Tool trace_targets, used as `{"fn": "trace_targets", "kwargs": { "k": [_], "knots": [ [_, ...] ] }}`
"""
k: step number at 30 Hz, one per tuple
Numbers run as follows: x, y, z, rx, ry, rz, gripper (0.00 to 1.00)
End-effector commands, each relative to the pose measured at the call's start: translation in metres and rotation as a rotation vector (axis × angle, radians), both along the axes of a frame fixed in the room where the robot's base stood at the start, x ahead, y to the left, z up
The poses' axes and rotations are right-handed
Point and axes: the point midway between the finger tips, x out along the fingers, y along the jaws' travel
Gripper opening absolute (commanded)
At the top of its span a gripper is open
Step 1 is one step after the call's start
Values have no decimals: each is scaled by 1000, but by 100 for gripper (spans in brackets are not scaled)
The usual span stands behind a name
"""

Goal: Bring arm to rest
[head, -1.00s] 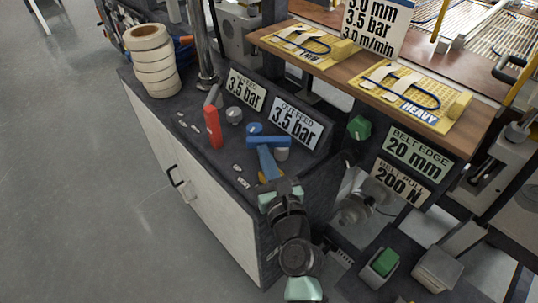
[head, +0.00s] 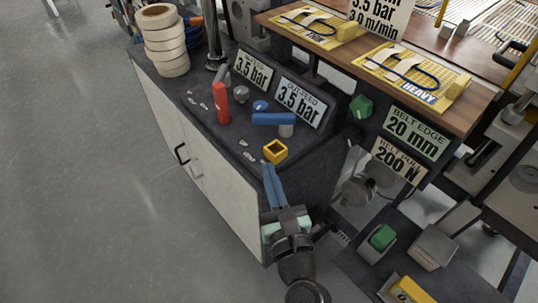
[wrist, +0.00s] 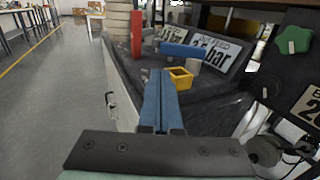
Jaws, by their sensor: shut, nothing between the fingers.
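My gripper (head: 269,168) is at the near edge of the dark cabinet top (head: 195,110) in the head view. Its two blue fingers lie together, shut and empty. In the wrist view the closed fingers (wrist: 158,85) point away over the cabinet top. A yellow square piece with an open top (head: 275,151) stands just beyond the fingertips, apart from them in the head view.
A blue T-shaped handle (head: 273,119), a red upright handle (head: 221,105) and a stack of tape rolls (head: 164,42) stand on the cabinet. A green knob (head: 361,107) and pressure signs (head: 301,101) are near. Grey floor (head: 80,170) is open at left.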

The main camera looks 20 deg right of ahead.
Motion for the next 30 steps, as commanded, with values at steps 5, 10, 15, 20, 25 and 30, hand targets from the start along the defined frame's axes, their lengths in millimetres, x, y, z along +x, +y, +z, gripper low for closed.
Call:
{"fn": "trace_targets", "kwargs": {
  "k": [5,10,15,20,25,30],
  "knots": [
    [-17,6,-1,1,1,-1,0],
    [-21,7,0,0,0,-1,0],
    [-10,12,29,-127,-22,19,0],
    [19,35,125,-601,-100,50,0],
    [38,68,253,-1266,-208,-32,0],
    [30,101,380,-1891,-272,-274,0]
  ]
}}
